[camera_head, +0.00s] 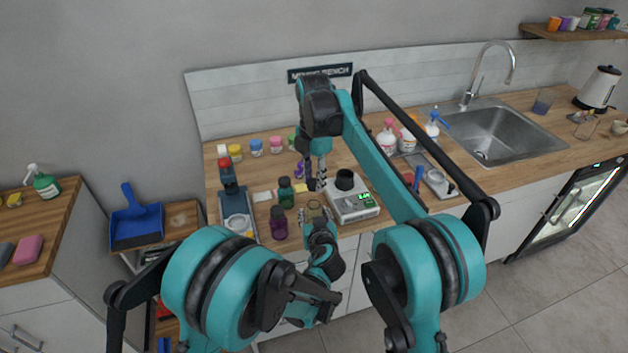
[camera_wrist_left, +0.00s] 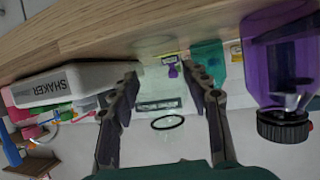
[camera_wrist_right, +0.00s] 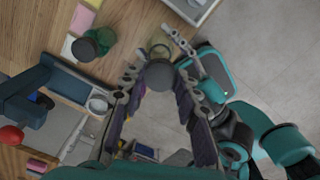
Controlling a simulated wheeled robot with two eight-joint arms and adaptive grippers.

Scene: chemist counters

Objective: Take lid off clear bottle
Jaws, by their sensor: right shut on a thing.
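The clear bottle (camera_wrist_left: 165,85) is between the two fingers of my left gripper (camera_wrist_left: 167,85), near the front counter edge. Its dark round rim shows uncovered in the left wrist view. The fingers are apart along the bottle's sides; I cannot tell whether they press on it. In the head view the bottle (camera_head: 314,209) stands just above my left gripper (camera_head: 318,226). My right gripper (camera_wrist_right: 157,75) is shut on the dark grey round lid (camera_wrist_right: 160,76). In the right wrist view the lid is apart from the bottle's ring (camera_wrist_right: 160,48). In the head view my right gripper (camera_head: 316,184) is above the bottle.
A purple bottle (camera_head: 279,223) stands close left of the clear bottle, with a green bottle (camera_head: 286,192) behind it. A blue-grey stand (camera_head: 230,195) is further left.

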